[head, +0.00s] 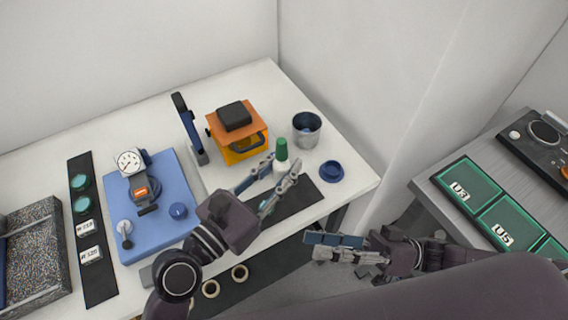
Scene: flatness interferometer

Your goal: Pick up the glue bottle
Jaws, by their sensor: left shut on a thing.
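The glue bottle is white with a green cap (282,150) and stands upright near the right part of the white table. My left gripper (283,168) reaches up from the front with one finger on each side of the bottle's body (281,167) and is shut on it. Its fingers cover part of the bottle, and I cannot tell whether the base touches the table. My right gripper (318,247) is lower right, off the table's front edge, away from the bottle. Its fingers lie close together in this view, and I cannot tell whether they are open.
An orange box device (240,148) stands left of the bottle, a metal cup (307,130) behind it to the right, and a blue round dish (331,171) to its right. A blue plate with a dial gauge (130,162) is at left. A grey side table (455,180) is at right.

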